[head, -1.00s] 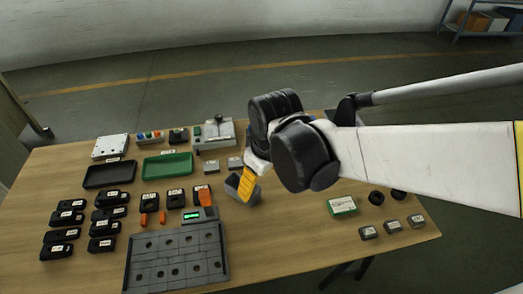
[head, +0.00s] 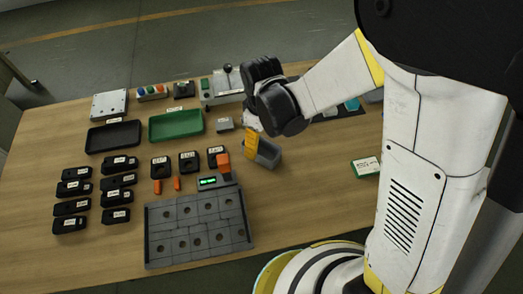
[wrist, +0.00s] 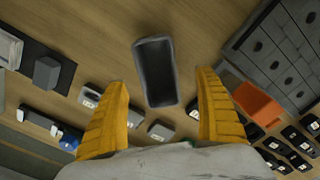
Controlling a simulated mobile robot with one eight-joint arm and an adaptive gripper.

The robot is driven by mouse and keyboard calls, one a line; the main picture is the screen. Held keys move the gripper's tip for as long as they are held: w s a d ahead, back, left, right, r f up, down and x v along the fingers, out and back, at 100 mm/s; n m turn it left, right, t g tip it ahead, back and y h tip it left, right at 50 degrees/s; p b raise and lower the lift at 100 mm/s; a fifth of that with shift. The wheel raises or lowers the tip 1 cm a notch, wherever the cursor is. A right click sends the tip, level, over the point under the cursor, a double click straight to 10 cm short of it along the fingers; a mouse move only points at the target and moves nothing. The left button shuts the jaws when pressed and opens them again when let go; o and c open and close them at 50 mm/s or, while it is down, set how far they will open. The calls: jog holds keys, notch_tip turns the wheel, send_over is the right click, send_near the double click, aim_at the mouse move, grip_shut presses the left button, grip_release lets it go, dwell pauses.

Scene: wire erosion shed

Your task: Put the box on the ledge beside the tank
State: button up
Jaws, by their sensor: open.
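A small grey open-topped box (head: 268,156) sits on the wooden table, right of the green tray. My gripper (head: 250,146) is open, with yellow fingers pointing down beside and partly in front of the box. In the wrist view the box (wrist: 168,98) lies between the two spread fingers and reaches beyond their tips, and looks empty. A dark strip (wrist: 70,52) with a grey block (wrist: 47,71) on it lies at the left, possibly the ledge. Beside it is a pale framed thing (wrist: 10,48), possibly the tank, cut off by the picture edge. My arm hides much of that side in the head view.
A grey plate with holes (head: 197,228), a green tray (head: 176,123), a black tray (head: 113,136) and several labelled black parts crowd the table's left side. An orange piece (head: 223,160) stands near the box. A green-white carton (head: 365,167) lies right. Bare wood separates it from the box.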

aim_at(261, 147)
jog(key=f+b, duration=0.1)
jog(key=f, duration=0.1)
jog(key=f+b, duration=0.1)
jog(key=f, duration=0.1)
jog(key=shift+w+f, duration=0.2)
jog(key=shift+f, duration=0.05)
jog(key=shift+r, duration=0.1)
jog(key=shift+c, duration=0.2)
jog(key=c, duration=1.4)
